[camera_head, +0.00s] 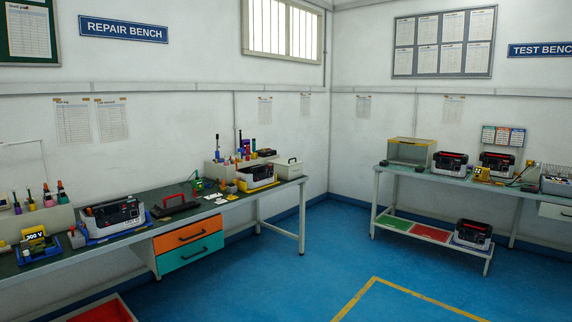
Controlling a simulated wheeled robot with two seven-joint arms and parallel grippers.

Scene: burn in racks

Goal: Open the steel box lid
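A small pale grey box (289,170) with a dark handle on top stands at the far right end of the repair bench (190,212). Its top looks shut, but it is too small to be sure that it is steel. A grey metallic case (556,187) sits on the test bench at the right picture edge and is partly cut off. I cannot tell its lid state. Neither of my grippers shows in this view, and both boxes stand well away across the room.
The repair bench holds several instruments and tools, with orange and teal drawers (188,248) below. The test bench (450,179) has instruments, a yellow-framed clear box (409,152) and a lower shelf. The blue floor (320,262) between the benches is clear. A red tray (102,311) lies low at left.

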